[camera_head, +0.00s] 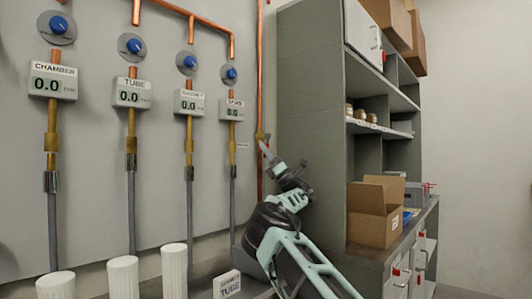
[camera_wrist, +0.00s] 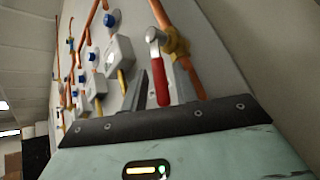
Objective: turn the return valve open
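The return valve (camera_wrist: 174,43) is a brass body on a vertical copper pipe at the right of the panel. Its lever has a silver top and a red grip (camera_wrist: 161,86), and points down towards my gripper in the wrist view. In the head view the valve (camera_head: 262,136) is small and partly hidden by my gripper (camera_head: 270,156). In the wrist view my gripper's dark fingers (camera_wrist: 162,88) stand apart, with the red grip showing between them. I cannot tell whether either finger touches it.
Gauges marked CHAMBER (camera_head: 53,81) and TUBE (camera_head: 132,93) and two more hang left of the valve, with blue knobs above them. White ribbed cylinders (camera_head: 123,277) stand below. A grey shelf unit (camera_head: 310,120) rises close on the right, with a cardboard box (camera_head: 374,214) on its counter.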

